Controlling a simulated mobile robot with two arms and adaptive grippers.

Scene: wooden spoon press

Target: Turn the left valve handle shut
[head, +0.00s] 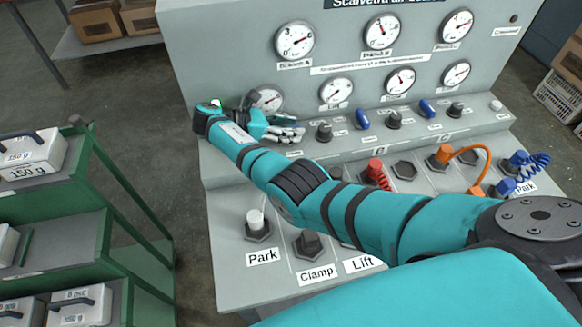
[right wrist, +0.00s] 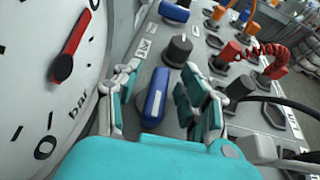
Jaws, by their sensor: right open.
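The left valve handle (right wrist: 155,96) is a blue lever in the right wrist view, low on the panel between my fingers. In the head view it is hidden behind my right gripper (head: 290,133). My right gripper is open, its two fingers on either side of the handle in the right wrist view (right wrist: 163,72). I cannot tell whether either finger touches it. Further along the row are a middle blue handle (head: 362,119) and a right blue handle (head: 427,107). My left gripper is not in view.
A black knob (right wrist: 179,50) stands just beyond the left handle. A large gauge (right wrist: 50,70) is close on the left in the wrist view. Red (head: 376,172) and orange (head: 442,155) hose plugs sit on the lower ledge. A green rack (head: 105,180) stands left of the press.

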